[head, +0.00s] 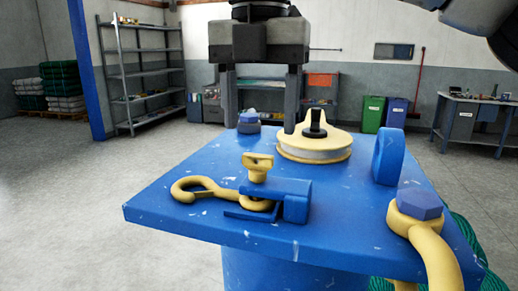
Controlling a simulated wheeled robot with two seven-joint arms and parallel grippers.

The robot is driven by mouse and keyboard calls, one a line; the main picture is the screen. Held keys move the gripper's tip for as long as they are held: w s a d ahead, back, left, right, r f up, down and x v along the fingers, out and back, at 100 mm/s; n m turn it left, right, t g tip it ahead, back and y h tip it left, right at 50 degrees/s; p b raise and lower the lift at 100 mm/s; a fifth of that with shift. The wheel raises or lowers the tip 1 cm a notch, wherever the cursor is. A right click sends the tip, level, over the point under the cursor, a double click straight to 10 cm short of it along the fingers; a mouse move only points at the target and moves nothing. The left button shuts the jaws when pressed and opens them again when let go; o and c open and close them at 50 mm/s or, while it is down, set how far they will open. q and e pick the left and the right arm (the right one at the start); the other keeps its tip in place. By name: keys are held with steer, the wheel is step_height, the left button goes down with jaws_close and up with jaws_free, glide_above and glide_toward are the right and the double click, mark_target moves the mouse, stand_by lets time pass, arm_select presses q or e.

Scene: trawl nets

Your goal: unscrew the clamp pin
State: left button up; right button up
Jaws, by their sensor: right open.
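A yellow pin with a flat, flared head (258,164) stands upright at a blue clamp block (290,200) on the blue plate. I take it to be the clamp pin; its lower end is hidden. My left gripper is out of view.
A yellow and silver disc with a black knob (316,126) sits just right of my fingers. A blue upright lug (388,156) and a large blue bolt (419,203) stand at the plate's right. Shelves (145,75) and bins (372,114) are far behind.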

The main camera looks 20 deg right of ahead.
mark_target(258, 162)
steer(key=shift+f, duration=2.4)
steer(key=c, duration=1)
steer(key=shift+w+a+n+p, duration=0.1)
steer(key=shift+n+p, duration=0.05)
steer(key=shift+n, duration=1.4)
steer(key=shift+a+n+p, duration=0.1)
steer(key=shift+n+p, duration=0.05)
steer(key=shift+n, duration=1.4)
steer(key=o, duration=1)
